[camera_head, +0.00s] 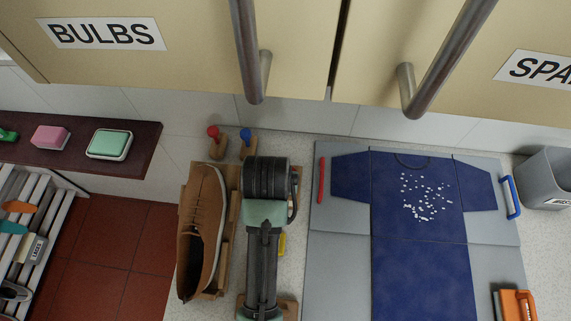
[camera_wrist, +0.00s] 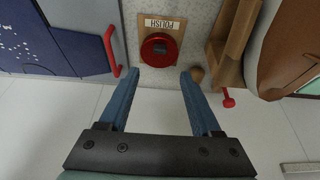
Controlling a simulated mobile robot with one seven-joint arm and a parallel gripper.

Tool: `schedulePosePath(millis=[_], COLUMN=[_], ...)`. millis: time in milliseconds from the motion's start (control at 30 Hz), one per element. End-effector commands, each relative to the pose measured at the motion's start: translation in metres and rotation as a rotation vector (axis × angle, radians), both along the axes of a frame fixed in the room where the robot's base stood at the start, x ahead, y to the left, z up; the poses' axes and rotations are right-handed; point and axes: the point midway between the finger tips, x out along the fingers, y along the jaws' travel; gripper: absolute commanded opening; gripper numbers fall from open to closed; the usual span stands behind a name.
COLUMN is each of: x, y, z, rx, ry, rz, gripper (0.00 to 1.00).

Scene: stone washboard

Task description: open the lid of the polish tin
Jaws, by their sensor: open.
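The polish tin (camera_wrist: 158,48) is a round red tin on a small brown base in the wrist view. A white label (camera_wrist: 159,25) reading POLISH, upside down in the picture, lies beside it. Its lid looks shut, with a dark patch near the middle. My gripper (camera_wrist: 160,72) is open and empty, its two blue fingers spread. The tin lies just beyond the fingertips, centred between them; I cannot tell the height gap. In the head view my arm covers the place of the tin, and the tin is hidden.
A brown shoe (camera_head: 203,230) on a wooden stand is left of my arm. Red (camera_head: 213,132) and blue (camera_head: 246,135) knobs stand behind it. On the right, a grey folding board (camera_head: 340,245) with a red handle (camera_head: 321,180) holds a blue shirt (camera_head: 415,265). Cupboards hang above.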

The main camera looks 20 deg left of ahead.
Motion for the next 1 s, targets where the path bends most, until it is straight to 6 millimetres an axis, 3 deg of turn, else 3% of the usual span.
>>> schedulePosePath(millis=[600, 1000], x=[0.036, 0.045], y=[0.01, 0.013], z=[-0.089, -0.109], rx=[0.001, 0.002], ry=[-0.004, -0.007], rz=[-0.001, -0.001], gripper=[0.65, 0.65])
